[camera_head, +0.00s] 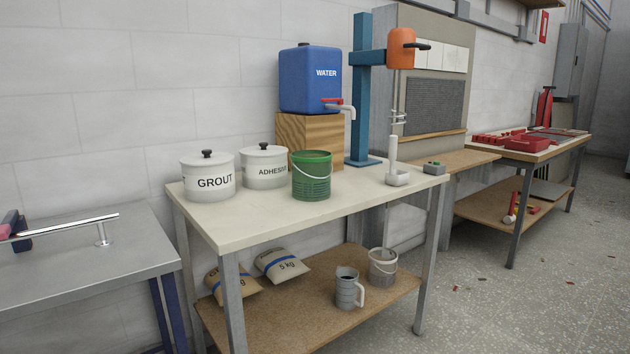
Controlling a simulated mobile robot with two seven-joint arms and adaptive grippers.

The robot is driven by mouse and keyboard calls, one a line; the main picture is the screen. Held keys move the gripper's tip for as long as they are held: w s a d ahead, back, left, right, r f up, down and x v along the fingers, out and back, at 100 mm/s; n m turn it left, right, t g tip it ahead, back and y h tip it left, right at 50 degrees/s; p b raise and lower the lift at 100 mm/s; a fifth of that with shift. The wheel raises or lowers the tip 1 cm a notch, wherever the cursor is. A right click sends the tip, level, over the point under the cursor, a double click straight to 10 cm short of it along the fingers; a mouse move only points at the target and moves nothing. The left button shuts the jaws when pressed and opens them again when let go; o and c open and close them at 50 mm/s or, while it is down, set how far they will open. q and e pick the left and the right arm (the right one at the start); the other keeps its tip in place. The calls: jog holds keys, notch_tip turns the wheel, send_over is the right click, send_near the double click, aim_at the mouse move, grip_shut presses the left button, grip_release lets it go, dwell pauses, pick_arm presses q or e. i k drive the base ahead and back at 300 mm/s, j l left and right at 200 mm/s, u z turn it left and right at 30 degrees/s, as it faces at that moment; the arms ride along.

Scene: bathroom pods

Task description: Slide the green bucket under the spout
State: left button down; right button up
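The green bucket (312,183) stands upright on the pale worktable (255,215), with a thin pale handle hanging across its front. A blue water tank (308,80) marked WATER sits on a wooden block (324,130) behind the bucket. The tank's pale spout (346,110) has a red lever (331,101) and points down at the tank's lower right. In the picture, the bucket is below and to the left of the spout. Neither of my grippers is in view.
White GROUT (210,181) and ADHESIVE (265,172) pots stand left of the bucket. Bare tabletop lies between bucket and cup.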

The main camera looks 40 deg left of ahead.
aim_at(311, 171)
jog(key=i+j, duration=0.15)
jog(key=i, duration=0.25)
jog(key=i+j+u, duration=0.1)
jog(key=i, duration=0.35)
jog(key=j, duration=0.1)
